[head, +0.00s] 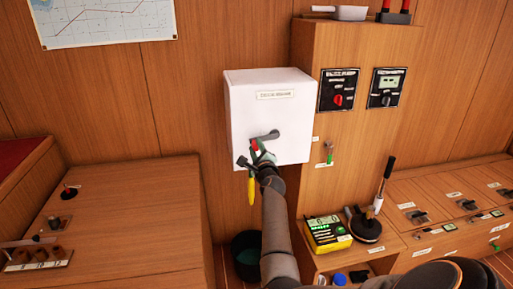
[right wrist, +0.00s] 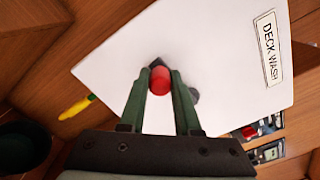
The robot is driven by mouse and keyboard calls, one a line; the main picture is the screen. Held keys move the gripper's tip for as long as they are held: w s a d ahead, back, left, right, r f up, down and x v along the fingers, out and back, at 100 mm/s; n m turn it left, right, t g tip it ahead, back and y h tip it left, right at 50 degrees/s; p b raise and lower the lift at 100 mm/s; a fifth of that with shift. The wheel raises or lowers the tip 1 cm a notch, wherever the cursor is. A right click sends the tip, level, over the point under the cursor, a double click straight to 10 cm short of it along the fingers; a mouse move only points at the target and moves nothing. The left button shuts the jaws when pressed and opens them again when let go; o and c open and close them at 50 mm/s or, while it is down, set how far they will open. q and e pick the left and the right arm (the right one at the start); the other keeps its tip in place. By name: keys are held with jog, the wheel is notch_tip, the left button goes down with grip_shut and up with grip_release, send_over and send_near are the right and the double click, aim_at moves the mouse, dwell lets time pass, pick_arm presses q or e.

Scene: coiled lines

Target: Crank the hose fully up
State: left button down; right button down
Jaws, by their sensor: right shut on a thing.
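A white box (head: 242,118) is fixed on the wooden wall; its label reads "DECK WASH" in the right wrist view (right wrist: 115,65). A grey crank arm (head: 268,135) on its front carries a red knob (head: 254,145). My right gripper (head: 257,153) is shut on the red knob, which shows between the green-grey fingers in the right wrist view (right wrist: 160,82). The crank points left and slightly down from its hub in the head view. A yellow nozzle (head: 251,190) hangs below the box; the hose itself is hidden. My left gripper is not in view.
A wooden cabinet (head: 345,50) with two dark panels and a small green-tipped lever (head: 329,153) stands right of the box. A yellow meter (head: 328,233) lies on the counter below. A dark bucket (head: 246,248) stands on the floor. A wooden bench (head: 120,220) fills the left.

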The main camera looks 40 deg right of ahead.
jog(key=shift+r, duration=0.25)
jog(key=c, duration=1)
grip_release()
jog(key=o, duration=0.4)
jog(key=shift+f, duration=0.15)
jog(key=shift+a+f, duration=0.1)
